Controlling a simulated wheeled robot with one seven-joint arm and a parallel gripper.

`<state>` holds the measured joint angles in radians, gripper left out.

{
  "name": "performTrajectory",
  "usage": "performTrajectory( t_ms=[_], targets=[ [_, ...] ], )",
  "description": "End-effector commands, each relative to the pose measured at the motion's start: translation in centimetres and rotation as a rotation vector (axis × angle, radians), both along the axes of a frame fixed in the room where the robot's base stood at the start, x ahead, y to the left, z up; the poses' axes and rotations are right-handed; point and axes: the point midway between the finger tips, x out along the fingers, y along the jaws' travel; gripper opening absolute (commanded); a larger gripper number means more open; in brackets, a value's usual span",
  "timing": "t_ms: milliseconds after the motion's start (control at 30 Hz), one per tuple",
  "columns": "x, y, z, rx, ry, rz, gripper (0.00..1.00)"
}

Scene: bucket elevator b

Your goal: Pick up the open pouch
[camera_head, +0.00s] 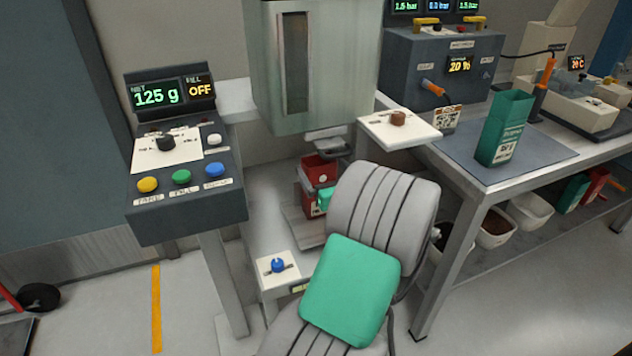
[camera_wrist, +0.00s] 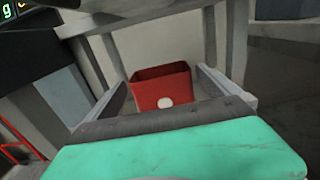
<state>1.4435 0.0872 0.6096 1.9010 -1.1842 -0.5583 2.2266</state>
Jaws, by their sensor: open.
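A red open-topped pouch (camera_head: 318,171) stands under the spout of the pale hopper. It shows in the wrist view (camera_wrist: 164,88) with its open mouth up and a round white mark on its front. My gripper (camera_wrist: 163,77) is open and empty, its fingers spread to the left and right of the pouch. I cannot tell whether they touch it. In the head view my arm hides part of the gripper and the pouch's lower part. A green open-topped pouch (camera_head: 503,135) with a white label stands on the bench at right.
The hopper (camera_head: 315,70) hangs above the red pouch. A control console (camera_head: 185,185) reading 125 g and OFF stands at left. The bench (camera_head: 540,160) carries a grey sealing machine (camera_head: 440,65); tubs and pouches sit on its lower shelf. Frame legs flank the red pouch.

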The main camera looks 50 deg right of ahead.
Motion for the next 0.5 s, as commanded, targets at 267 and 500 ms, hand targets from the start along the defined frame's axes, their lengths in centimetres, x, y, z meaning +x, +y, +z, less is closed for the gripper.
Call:
performTrajectory(
  t_ms=[267, 500],
  targets=[
    [2.9, -1.7, 0.0, 0.000, 0.000, 0.002, 1.00],
    [2.9, -1.6, 0.0, 0.000, 0.000, 0.004, 0.93]
  ],
)
